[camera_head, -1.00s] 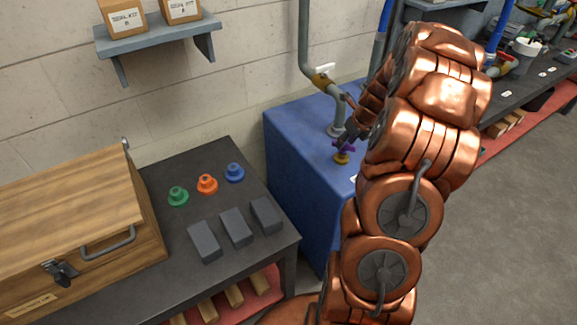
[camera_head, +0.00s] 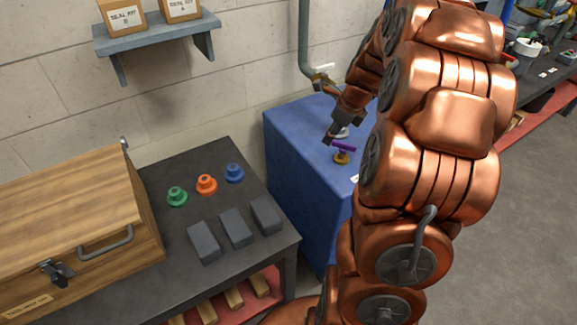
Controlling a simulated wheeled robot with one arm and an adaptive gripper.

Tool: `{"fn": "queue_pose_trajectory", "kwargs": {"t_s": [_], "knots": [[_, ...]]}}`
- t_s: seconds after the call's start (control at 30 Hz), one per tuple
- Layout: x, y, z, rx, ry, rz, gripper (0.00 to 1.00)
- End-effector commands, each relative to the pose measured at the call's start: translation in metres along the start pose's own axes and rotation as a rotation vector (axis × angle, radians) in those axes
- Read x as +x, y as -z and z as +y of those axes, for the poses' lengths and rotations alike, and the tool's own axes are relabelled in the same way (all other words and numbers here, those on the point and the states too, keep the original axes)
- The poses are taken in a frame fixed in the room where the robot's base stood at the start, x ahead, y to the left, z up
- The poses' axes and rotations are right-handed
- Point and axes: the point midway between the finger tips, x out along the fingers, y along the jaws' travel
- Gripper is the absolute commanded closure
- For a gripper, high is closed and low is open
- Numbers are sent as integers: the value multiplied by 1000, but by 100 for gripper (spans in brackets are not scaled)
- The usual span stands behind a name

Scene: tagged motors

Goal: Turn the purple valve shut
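The purple valve (camera_head: 343,147) has a short purple handle on a brass body (camera_head: 341,158). It stands on top of the blue cabinet (camera_head: 300,135), near the right side of its visible top. The handle lies roughly across the picture, from left to right. My gripper (camera_head: 330,138) is just above and to the left of the purple handle, pointing down. It looks small and dark, and I cannot tell whether its fingers are open or shut, or whether they touch the handle. My copper arm hides the right part of the cabinet.
A grey pipe (camera_head: 305,40) with a white-handled valve (camera_head: 322,71) rises behind the cabinet. A dark table (camera_head: 185,165) at left holds green, orange and blue knobs, several grey blocks and a wooden box (camera_head: 70,215). A shelf (camera_head: 155,35) hangs on the wall.

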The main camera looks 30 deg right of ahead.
Motion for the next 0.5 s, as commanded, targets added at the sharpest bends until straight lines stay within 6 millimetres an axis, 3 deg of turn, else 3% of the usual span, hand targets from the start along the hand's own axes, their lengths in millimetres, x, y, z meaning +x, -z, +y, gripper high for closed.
{"fn": "queue_pose_trajectory", "kwargs": {"t_s": [0.5], "knots": [[-19,-27,77,-440,-81,29,61]]}}
